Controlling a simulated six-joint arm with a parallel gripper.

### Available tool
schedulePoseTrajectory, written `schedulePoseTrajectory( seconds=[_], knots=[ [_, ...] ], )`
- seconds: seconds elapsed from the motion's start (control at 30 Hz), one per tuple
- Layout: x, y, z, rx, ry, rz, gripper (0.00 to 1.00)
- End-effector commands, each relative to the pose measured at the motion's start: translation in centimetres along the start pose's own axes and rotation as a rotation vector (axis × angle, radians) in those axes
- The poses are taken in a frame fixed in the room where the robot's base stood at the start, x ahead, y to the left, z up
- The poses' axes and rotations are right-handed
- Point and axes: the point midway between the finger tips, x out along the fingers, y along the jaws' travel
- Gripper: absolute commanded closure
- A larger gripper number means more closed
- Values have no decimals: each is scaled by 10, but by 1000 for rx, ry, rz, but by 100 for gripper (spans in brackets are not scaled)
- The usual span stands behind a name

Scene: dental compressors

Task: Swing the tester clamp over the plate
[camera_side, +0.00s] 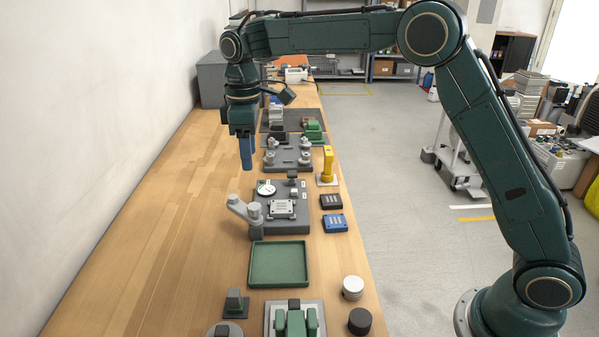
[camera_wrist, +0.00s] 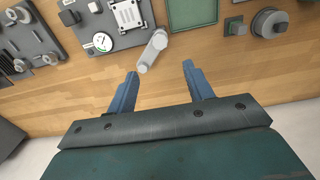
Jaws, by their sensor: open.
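The tester (camera_side: 268,222) is a dark grey base on the bench with a round white gauge (camera_side: 266,188) on it. The light grey plate (camera_side: 281,208) lies on the tester, with nothing over it. The grey tester clamp (camera_side: 240,208) sticks out to the left, off the plate's side. In the wrist view the clamp (camera_wrist: 152,50) lies just beyond the fingertips, and the plate (camera_wrist: 127,14) shows at the top. My gripper (camera_side: 247,168) hangs above the bench, pointing down, to the left of the tester. Its blue fingers (camera_wrist: 160,70) are apart and empty.
A green tray (camera_side: 252,265) lies in front of the tester. A blue block (camera_side: 335,223), a black block (camera_side: 331,201) and a yellow part (camera_side: 327,163) stand to its right. A grey fixture (camera_side: 288,158) is behind it. The bench's left side is clear up to the wall.

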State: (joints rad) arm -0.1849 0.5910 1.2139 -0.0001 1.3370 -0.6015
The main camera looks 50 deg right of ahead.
Motion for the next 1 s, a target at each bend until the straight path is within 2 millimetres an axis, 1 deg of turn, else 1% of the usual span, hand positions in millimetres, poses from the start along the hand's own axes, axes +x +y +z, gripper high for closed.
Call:
schedulePoseTrajectory(
  seconds=[0.27,0.8,1.0],
  knots=[
    [28,0,1,1,-3,-2,48],
    [108,0,1,1,-2,-1,48],
    [126,0,0,1,-1,-1,48]
  ],
)
